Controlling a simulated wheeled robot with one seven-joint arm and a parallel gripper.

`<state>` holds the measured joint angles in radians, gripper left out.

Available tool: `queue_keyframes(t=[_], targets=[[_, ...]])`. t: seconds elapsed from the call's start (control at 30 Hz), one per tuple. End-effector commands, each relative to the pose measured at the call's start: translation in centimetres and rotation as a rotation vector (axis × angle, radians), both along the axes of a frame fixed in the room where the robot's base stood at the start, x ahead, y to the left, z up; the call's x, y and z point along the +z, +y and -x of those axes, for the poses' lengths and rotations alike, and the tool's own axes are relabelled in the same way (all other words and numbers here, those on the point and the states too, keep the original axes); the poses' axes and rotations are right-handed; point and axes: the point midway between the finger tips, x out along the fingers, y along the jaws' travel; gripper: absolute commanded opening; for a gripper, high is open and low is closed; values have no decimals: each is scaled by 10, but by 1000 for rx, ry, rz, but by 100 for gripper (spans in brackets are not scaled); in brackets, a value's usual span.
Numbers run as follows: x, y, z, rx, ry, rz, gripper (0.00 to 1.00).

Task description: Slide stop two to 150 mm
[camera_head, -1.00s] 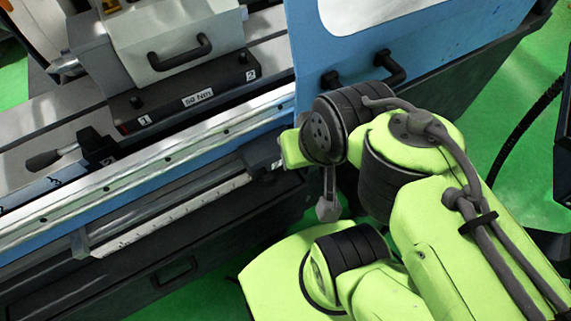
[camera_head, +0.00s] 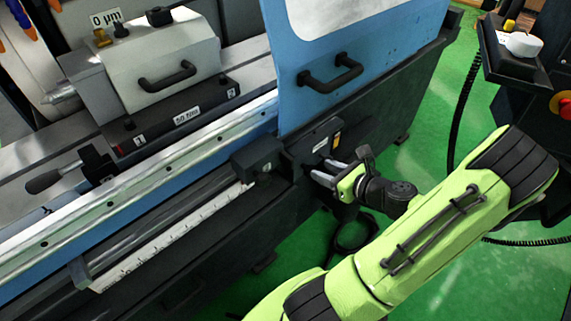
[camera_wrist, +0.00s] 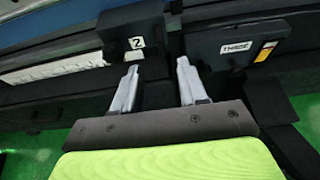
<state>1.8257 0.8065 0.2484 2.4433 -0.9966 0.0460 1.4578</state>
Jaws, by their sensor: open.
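Stop two is a black block (camera_head: 257,158) at the right end of a white ruled scale (camera_head: 165,238) on the front of the machine. In the wrist view, stop two (camera_wrist: 133,38) shows a white "2" label, just ahead of the left finger. My gripper (camera_head: 322,171) is open and empty, to the right of stop two in the head view. In the wrist view my gripper (camera_wrist: 157,67) has its fingers spread, with dark space between them. The left fingertip lies near the lower edge of stop two; I cannot tell whether they touch. The scale's numbers are too small to read.
A dark labelled box (camera_head: 315,145) stands right of stop two, close to my fingers. A blue door (camera_head: 300,100) with a black handle (camera_head: 330,75) rises above. A bracket (camera_head: 83,271) sits at the scale's left end. Green floor (camera_head: 420,150) is free at right.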

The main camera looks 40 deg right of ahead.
Motion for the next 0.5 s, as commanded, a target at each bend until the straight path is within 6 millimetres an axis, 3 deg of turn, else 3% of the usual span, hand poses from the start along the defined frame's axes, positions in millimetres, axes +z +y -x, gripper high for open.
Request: queue_keyframes(t=[0.5], targets=[[-50,6,-115,10,2,4,43]])
